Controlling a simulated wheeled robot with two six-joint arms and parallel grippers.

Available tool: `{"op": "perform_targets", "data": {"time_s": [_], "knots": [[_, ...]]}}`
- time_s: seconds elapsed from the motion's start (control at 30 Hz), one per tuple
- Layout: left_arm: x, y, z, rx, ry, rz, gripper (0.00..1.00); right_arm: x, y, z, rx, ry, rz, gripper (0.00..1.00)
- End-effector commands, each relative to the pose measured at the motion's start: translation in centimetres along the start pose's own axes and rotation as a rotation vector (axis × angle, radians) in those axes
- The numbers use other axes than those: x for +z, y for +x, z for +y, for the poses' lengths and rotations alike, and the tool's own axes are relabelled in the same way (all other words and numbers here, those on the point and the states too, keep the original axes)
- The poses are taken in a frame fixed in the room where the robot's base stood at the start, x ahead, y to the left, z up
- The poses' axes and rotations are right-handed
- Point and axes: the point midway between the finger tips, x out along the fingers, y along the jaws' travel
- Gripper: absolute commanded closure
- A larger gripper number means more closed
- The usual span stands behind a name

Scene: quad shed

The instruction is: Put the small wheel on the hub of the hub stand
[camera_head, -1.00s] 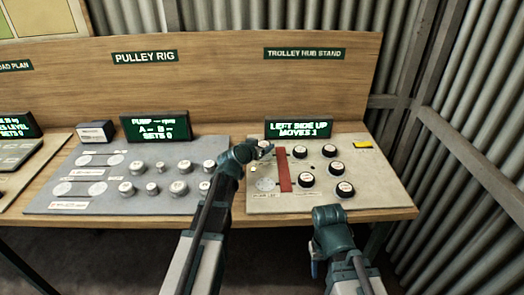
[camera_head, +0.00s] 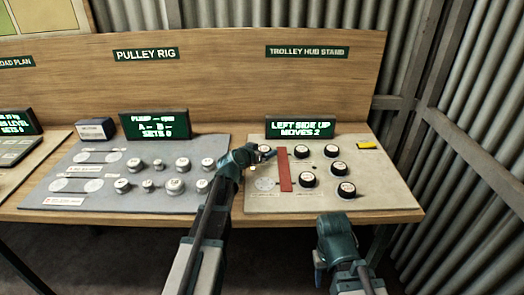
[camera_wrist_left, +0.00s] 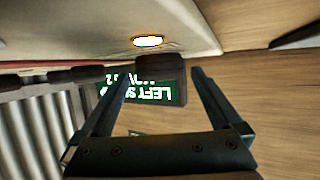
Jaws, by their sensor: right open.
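The hub stand (camera_head: 375,205) is a pale sloped panel carrying several dark wheels with white tops. One wheel (camera_head: 307,180) stands right of a red bar (camera_head: 285,172), another (camera_head: 346,189) at the front right. My left gripper (camera_head: 267,153) is low at the panel's back left, by a white-topped wheel partly hidden by it. In the left wrist view a dark round wheel (camera_wrist_left: 160,68) is between the fingertips, with gaps on both sides, so the gripper is open. I cannot tell which wheel is the small one. My right gripper (camera_head: 319,268) hangs open and empty before the table.
A display (camera_head: 300,128) behind the panel reads "LEFT SIDE UP MOVES 2". The pulley rig panel (camera_head: 110,200) with several knobs is to the left.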

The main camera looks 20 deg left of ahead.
Motion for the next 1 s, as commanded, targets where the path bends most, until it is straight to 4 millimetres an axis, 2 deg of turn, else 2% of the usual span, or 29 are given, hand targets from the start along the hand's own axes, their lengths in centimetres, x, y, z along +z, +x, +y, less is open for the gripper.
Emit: {"op": "perform_targets", "data": {"time_s": [0.37,0.8,1.0], "knots": [[-0.5,-0.5,0.0,0.000,0.000,0.000,0.01,0.0,-0.6,0.1,0.000,0.000,0.000,0.50],[-0.5,-9.3,0.1,-0.001,-0.001,0.000,0.01,0.2,-4.0,0.4,0.000,0.001,0.000,0.50],[-0.4,-11.5,0.0,-0.001,-0.001,0.000,0.01,0.3,-4.7,0.5,0.000,0.001,0.000,0.50]]}}
